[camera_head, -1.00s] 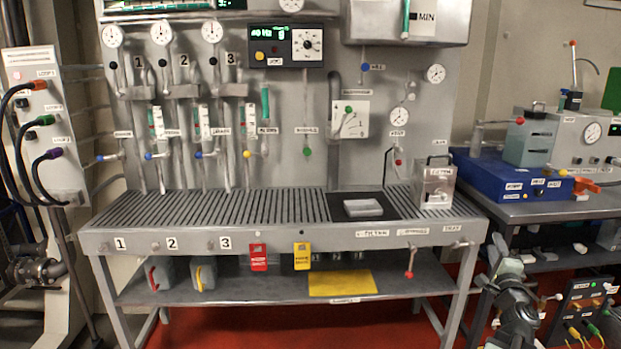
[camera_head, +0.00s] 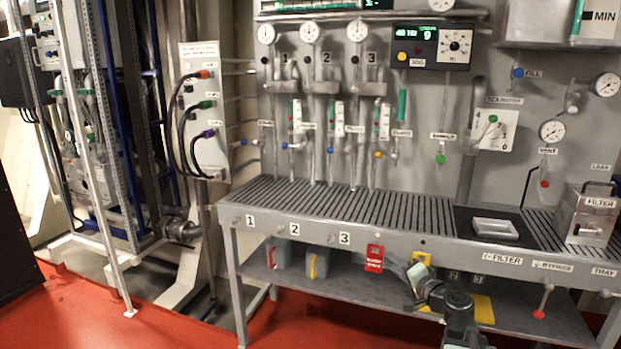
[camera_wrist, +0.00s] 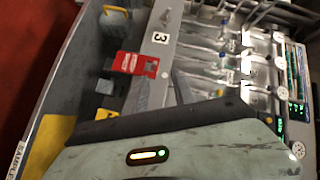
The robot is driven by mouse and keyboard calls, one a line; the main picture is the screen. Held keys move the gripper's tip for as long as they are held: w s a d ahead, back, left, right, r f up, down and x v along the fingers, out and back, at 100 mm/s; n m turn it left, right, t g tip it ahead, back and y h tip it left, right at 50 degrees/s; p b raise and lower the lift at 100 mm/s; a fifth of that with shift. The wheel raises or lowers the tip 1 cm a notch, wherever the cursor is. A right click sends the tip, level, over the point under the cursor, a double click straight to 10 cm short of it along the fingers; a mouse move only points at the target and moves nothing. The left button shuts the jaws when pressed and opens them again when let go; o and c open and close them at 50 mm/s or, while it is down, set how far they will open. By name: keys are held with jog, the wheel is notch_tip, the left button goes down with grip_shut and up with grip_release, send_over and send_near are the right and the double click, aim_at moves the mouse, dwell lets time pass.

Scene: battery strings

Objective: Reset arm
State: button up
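My arm shows at the bottom right of the head view, in front of the bench's lower shelf. My gripper (camera_head: 416,277) is at the arm's far end, close in the picture to the yellow tag below the bench edge. In the wrist view a pale grey-green part of my arm with a black edge and a lit indicator fills the lower half.
The grey slatted bench (camera_head: 330,205) carries a white tray (camera_head: 495,229) and a filter box (camera_head: 587,214). A red tag (camera_head: 375,258) hangs from its front edge; the tag also shows in the wrist view (camera_wrist: 133,64). A loop panel (camera_head: 205,120) stands left. Red floor is clear at lower left.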

jog(key=s+a+f+n+g+y, duration=0.15)
jog(key=a+f+n+g, duration=0.3)
jog(key=a, duration=0.55)
jog(key=s+a+f+n+g+y, duration=0.1)
jog(key=s+a+f+n+g, duration=0.3)
jog(key=a, duration=0.6)
jog(key=s+a+f+n+g+h, duration=0.1)
jog(key=s+a+f+g+h, duration=0.15)
jog(key=s+f, duration=0.4)
jog(key=s+d+f+g+h, duration=0.4)
jog(key=s+d+f+h, duration=0.15)
jog(key=d, duration=0.35)
notch_tip(320, 180, up, 24)
jog(key=s+d+p, duration=0.1)
jog(key=p, duration=2.3)
jog(key=shift+s+r+g+p, duration=0.15)
jog(key=shift+s+g+p, duration=0.15)
jog(key=shift+s+p, duration=0.1)
jog(key=shift+d, duration=0.15)
